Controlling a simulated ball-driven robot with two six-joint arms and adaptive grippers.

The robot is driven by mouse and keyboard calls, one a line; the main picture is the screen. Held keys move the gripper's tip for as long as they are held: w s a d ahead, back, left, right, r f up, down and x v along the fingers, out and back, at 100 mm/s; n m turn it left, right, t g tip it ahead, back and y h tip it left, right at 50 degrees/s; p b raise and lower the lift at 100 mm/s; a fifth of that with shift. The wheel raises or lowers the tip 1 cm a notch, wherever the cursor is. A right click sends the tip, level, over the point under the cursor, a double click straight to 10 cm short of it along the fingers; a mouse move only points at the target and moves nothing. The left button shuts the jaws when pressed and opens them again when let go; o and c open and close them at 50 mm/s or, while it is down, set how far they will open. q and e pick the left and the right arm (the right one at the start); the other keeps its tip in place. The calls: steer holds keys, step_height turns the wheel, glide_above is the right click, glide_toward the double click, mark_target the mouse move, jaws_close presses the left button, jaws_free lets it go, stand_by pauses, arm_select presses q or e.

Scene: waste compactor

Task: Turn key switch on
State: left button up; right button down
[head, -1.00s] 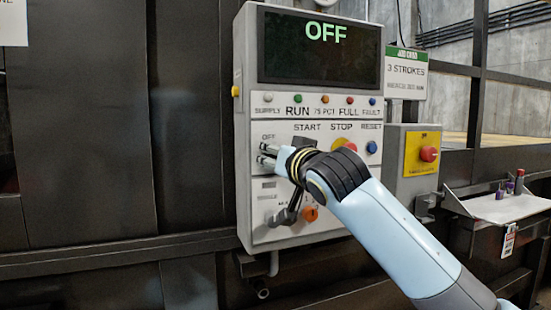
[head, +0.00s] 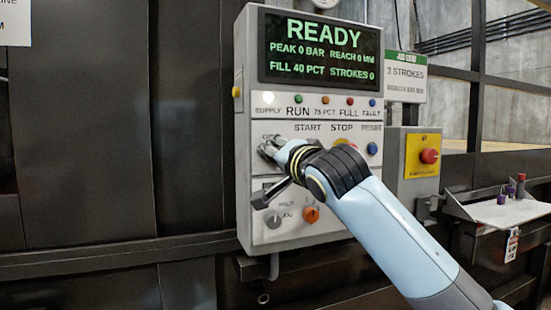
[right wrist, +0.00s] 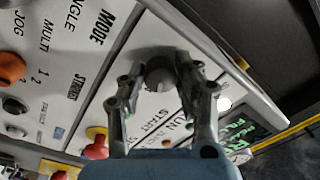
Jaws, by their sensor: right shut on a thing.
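The key switch (right wrist: 158,76) is a round grey knob at the left of the control panel (head: 243,160). My right gripper (head: 269,148) reaches the panel from the lower right, and its fingers cover the switch in the head view. In the right wrist view, the right gripper (right wrist: 161,71) has one finger on each side of the knob and is shut on it. The display (head: 318,48) above reads READY, with peak, reach, fill 40 PCT and strokes lines in green. My left gripper is not in view.
A blue reset button (head: 372,149) is to the right. A red emergency button on a yellow plate (head: 429,156) and a small shelf (head: 508,209) stand farther right.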

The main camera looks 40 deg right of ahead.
steer(key=shift+r, duration=0.1)
stand_by(0.3)
steer(key=c, duration=0.9)
jaws_free()
steer(key=shift+c, duration=0.2)
steer(key=v, duration=1.2)
